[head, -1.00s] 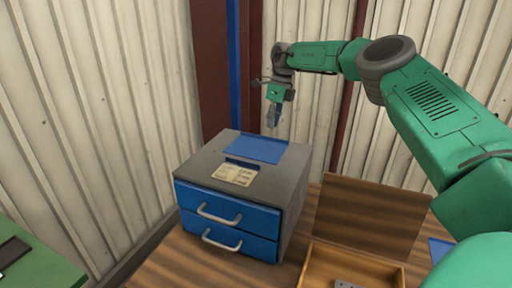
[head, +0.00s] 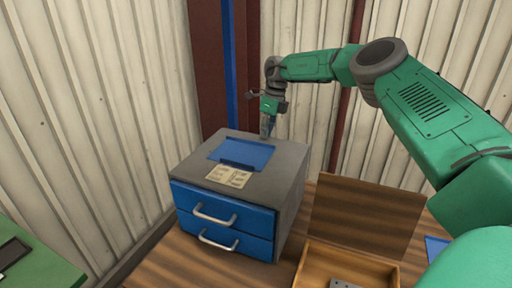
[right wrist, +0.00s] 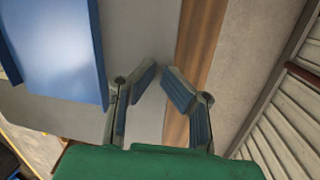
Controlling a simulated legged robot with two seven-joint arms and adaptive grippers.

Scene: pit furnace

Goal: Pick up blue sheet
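The blue sheet (head: 243,152) lies on the grey top of a small drawer cabinet (head: 285,172), behind a printed paper. Its front part looks creased or bent. In the right wrist view the sheet (right wrist: 55,45) fills the upper left, and its edge is left of the fingers. My right gripper (head: 267,126) points down at the cabinet's back edge, just behind and right of the sheet. In the right wrist view its fingers (right wrist: 161,78) lean inward with a narrow gap and nothing between them. Whether they touch the cabinet is unclear. My left gripper is out of view.
A printed paper (head: 230,176) lies on the cabinet's front top. Both blue drawers (head: 222,223) look shut. An open wooden box (head: 345,262) with a raised lid (head: 365,218) stands right. Corrugated walls (head: 90,100) and a brown post (head: 208,70) rise close behind.

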